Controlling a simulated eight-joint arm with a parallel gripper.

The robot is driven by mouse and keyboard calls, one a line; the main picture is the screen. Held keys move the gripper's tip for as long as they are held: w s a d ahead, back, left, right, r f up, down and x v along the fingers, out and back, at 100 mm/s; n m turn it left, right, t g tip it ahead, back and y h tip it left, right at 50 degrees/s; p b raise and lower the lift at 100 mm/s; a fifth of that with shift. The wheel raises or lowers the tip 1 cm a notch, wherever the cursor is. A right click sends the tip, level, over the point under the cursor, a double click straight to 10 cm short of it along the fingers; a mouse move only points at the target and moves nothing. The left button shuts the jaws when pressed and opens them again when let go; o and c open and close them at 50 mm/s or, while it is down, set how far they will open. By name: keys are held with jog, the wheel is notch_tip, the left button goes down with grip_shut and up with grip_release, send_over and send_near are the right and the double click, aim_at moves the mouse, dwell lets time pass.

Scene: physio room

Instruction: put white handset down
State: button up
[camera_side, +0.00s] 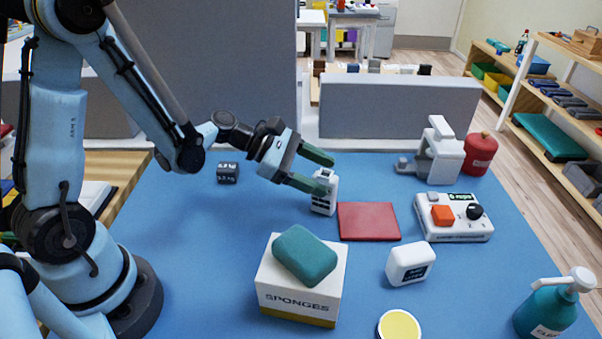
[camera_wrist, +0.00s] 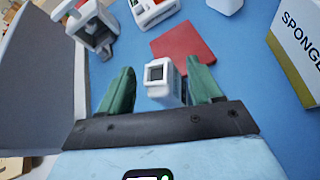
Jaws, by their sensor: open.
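The white handset (camera_side: 325,192) stands upright on the blue table mat, just left of a flat red pad (camera_side: 368,221). My gripper (camera_side: 326,170) is open, its green fingers reaching toward the handset from the left. In the wrist view the handset (camera_wrist: 163,82) stands between the two spread fingers of my gripper (camera_wrist: 158,90), with gaps visible on both sides. The red pad (camera_wrist: 184,45) lies just beyond it. Part of the handset's upper side is hidden by a finger in the side view.
A white device with an orange button (camera_side: 454,217) lies right of the pad. A sponge box (camera_side: 301,291) with a teal sponge (camera_side: 304,255), a white box (camera_side: 410,263) and a spray bottle (camera_side: 552,306) stand nearer. A small dark block (camera_side: 228,173) lies left. Grey panels (camera_side: 397,107) stand behind.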

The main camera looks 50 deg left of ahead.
jog(key=shift+d, duration=0.1)
grip_shut()
dwell(0.3)
jog(key=shift+r, duration=0.1)
jog(key=shift+r, duration=0.85)
notch_tip(320, 180, up, 2)
jog(key=shift+r, duration=0.1)
jog(key=s+d+r, duration=0.7)
jog(key=d, duration=0.2)
jog(key=w+a+r+n+t+y, duration=0.2)
jog(key=a+r, duration=0.3)
jog(key=a, duration=0.3)
jog(key=w+a+r+n+t+y, duration=0.2)
jog(key=w+a+r+n+y, duration=0.1)
jog(key=a, duration=0.5)
notch_tip(320, 180, up, 3)
jog(key=shift+w+a+r+n+y, duration=0.1)
jog(key=shift+w+a+n+y, duration=0.1)
jog(key=shift+n+y, duration=0.65)
